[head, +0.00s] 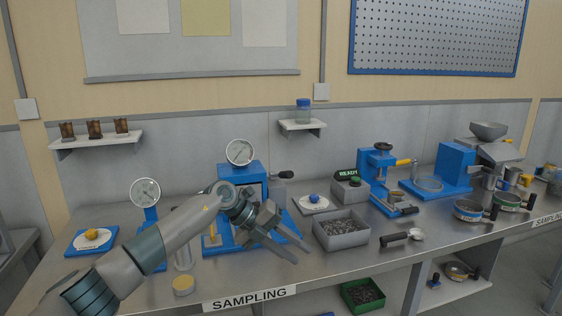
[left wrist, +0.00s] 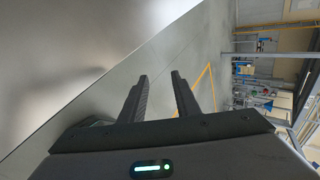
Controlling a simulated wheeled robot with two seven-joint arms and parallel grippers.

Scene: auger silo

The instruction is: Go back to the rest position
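My left arm comes in from the lower left in the head view. Its gripper (head: 290,243) is above the front part of the steel bench (head: 305,274), in front of a blue press with a round gauge. In the left wrist view the two dark fingers (left wrist: 163,95) are apart with nothing between them, so the gripper is open and empty. My right gripper does not show in either view.
A grey bin of dark grains (head: 342,233) stands right of my left gripper, with a metal scoop (head: 403,237) beside it. Several blue machines (head: 380,180) stand farther right.

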